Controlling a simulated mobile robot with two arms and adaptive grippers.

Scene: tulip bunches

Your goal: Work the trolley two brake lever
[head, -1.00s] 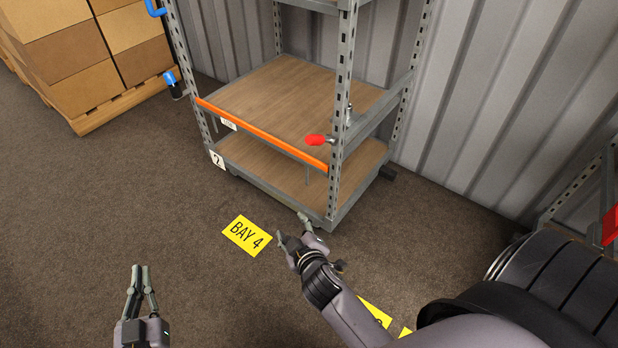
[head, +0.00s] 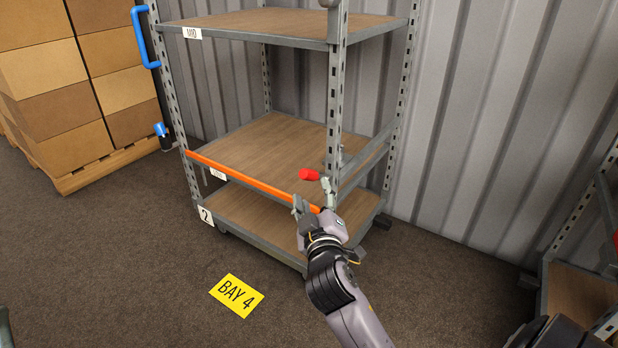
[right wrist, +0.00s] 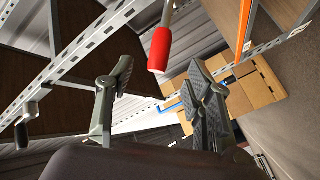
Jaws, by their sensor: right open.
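Trolley two (head: 338,110) is a grey metal rack with wooden shelves and a "2" plate (head: 205,216) low on its front left post. Its red-gripped lever (head: 309,174) sticks out by the front right post, just above the orange bar's right end. My right gripper (head: 313,197) is open just below and in front of the red grip. In the right wrist view the red grip (right wrist: 160,50) hangs between and beyond the two spread fingertips (right wrist: 161,72); I see no contact. Only a sliver of my left gripper (head: 4,328) shows at the lower left edge.
An orange bar (head: 245,180) crosses the trolley's front close to my right gripper. Stacked cartons (head: 60,90) on a pallet and a blue handle (head: 148,38) are at the left. A yellow "BAY 4" sign (head: 237,295) lies on open floor. Another rack (head: 580,285) stands at the right.

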